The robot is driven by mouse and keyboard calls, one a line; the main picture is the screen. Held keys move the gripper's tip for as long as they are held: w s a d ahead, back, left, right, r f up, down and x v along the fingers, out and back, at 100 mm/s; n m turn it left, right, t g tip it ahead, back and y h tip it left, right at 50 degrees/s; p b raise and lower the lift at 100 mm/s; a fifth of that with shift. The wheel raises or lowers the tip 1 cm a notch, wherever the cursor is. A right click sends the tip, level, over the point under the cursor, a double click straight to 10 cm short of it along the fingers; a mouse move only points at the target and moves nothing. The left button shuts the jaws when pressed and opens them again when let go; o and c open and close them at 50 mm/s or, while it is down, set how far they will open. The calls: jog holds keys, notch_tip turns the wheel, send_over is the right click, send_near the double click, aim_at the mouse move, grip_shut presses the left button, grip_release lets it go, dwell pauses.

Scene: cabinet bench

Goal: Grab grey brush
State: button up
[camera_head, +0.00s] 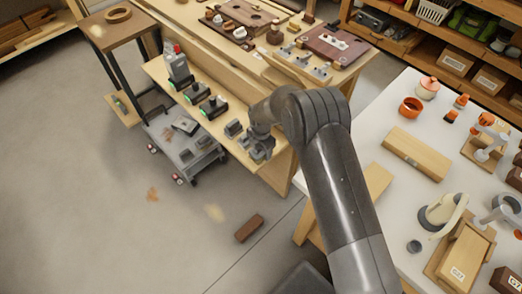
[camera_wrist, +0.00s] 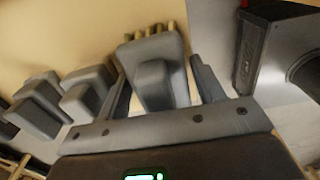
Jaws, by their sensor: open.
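The grey brush (camera_wrist: 158,72) is in the wrist view, a grey block with a raised grey part and a row of tan bristle tufts at its far edge. My gripper (camera_wrist: 156,82) is open, with one finger on each side of the brush. I cannot tell whether either finger touches it. In the head view my gripper (camera_head: 258,148) is low over the front end of the wooden bench (camera_head: 276,172), and the brush cannot be told apart from it there.
More grey blocks (camera_wrist: 88,92) stand close to the left of the gripper in the wrist view. Black-and-green tools (camera_head: 214,106) line the bench edge. A grey cart (camera_head: 185,150) stands below on the floor. A white table (camera_head: 390,205) with wooden pieces is to the right.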

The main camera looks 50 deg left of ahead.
jog(key=shift+c, duration=0.4)
jog(key=c, duration=0.7)
